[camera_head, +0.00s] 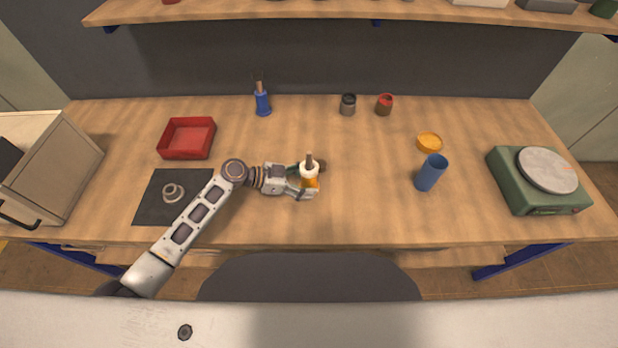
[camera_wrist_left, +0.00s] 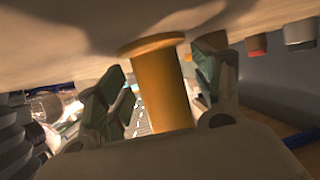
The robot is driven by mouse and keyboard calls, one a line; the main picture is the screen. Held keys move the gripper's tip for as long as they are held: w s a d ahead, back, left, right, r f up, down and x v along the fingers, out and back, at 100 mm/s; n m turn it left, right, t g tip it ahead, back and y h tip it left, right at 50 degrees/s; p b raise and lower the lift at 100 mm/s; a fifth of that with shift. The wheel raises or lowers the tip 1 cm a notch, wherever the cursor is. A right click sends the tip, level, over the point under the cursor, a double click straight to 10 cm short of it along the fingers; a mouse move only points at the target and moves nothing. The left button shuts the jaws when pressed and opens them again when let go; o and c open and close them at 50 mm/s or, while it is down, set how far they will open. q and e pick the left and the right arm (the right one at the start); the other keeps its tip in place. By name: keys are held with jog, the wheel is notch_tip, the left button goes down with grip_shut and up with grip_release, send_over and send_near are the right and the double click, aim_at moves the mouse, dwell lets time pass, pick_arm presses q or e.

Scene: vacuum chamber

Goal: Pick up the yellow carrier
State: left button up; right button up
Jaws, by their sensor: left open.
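The yellow carrier (camera_head: 310,184) stands on the bench near the middle in the head view, with a white collar and a brown rod at its top. In the left wrist view the yellow carrier (camera_wrist_left: 162,88) is a plain cylinder with a wider flange at one end. My left gripper (camera_head: 306,180) is open, with its fingers on both sides of the carrier. The left wrist view shows the green-padded fingers (camera_wrist_left: 160,95) flanking it; whether they touch it I cannot tell. The fingers hide part of the carrier in the head view. My right gripper is not in view.
A green scale (camera_head: 540,203) is at far right. A red tray (camera_head: 188,153), dark mat (camera_head: 150,207) and blue holder (camera_head: 262,104) are left. Two small jars (camera_head: 348,105) (camera_head: 384,105) stand behind.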

aim_at(305, 164)
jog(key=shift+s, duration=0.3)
pick_arm(q)
jog(key=shift+c, duration=1.1)
jog(key=c, duration=1.2)
jog(key=shift+r, duration=0.1)
grip_shut()
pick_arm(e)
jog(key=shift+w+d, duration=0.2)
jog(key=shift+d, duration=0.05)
pick_arm(q)
jog(key=shift+r, duration=0.1)
jog(key=shift+r, duration=0.2)
notch_tip(305, 164, up, 8)
jog(key=shift+f+b, duration=0.1)
jog(key=shift+b, duration=0.25)
jog(key=shift+r, duration=0.8)
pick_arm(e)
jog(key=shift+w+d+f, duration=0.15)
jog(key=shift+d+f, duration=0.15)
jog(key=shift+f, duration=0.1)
